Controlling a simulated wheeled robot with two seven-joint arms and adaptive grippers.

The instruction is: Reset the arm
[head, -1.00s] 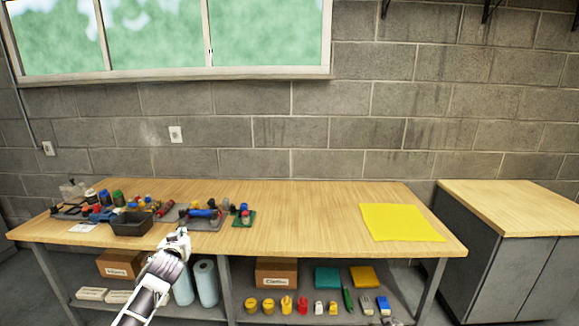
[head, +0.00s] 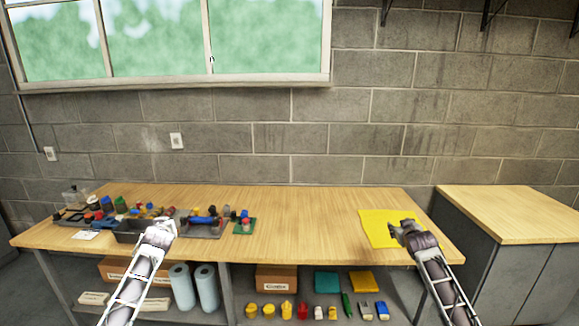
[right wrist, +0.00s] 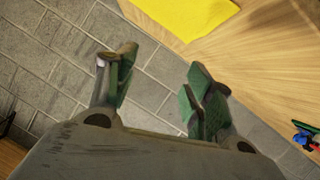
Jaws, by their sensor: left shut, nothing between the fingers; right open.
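My left gripper (head: 164,222) is at the front left of the workbench, in front of the dark bins, shut and empty. My right gripper (head: 402,226) is over the right end of the bench, in front of the yellow pad (head: 374,228), and hides part of it. In the right wrist view my right gripper (right wrist: 156,92) is open with nothing between its green-padded fingers. The yellow pad shows at the top of that view (right wrist: 185,14), apart from the fingers.
Dark bins (head: 203,229) with small coloured parts crowd the left of the bench (head: 300,220). Its middle is clear. Below, a shelf holds cardboard boxes, blue rolls (head: 206,287) and several small coloured items. A grey cabinet (head: 510,212) stands at the right.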

